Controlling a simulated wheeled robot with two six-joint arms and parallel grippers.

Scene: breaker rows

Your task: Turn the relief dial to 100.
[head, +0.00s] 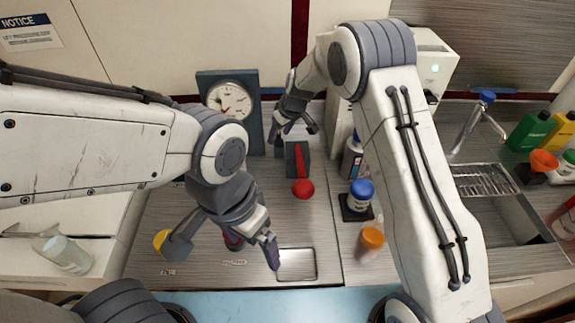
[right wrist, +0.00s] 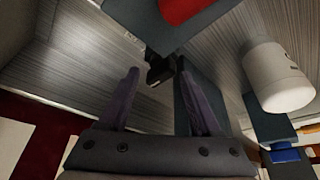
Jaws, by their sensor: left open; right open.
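A round white gauge (head: 232,98) with a needle is set in a dark grey upright panel (head: 255,137) at the back; its figures are too small to read. No part is clearly marked as the relief dial. My right gripper (head: 294,123) is open, right of the gauge and above a dark block with a red top (head: 297,160). In the right wrist view a small black knob-like part (right wrist: 160,70) shows just beyond and between the open fingers (right wrist: 160,100), apparently not gripped.
A red ball-shaped knob (head: 303,188) stands before the block. A yellow round thing (head: 160,241) is beside my left finger. A blue-capped jar (head: 361,192), an orange-capped jar (head: 371,240) and a shallow metal tray (head: 296,264) are nearby. A glass (head: 66,255) lies at left.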

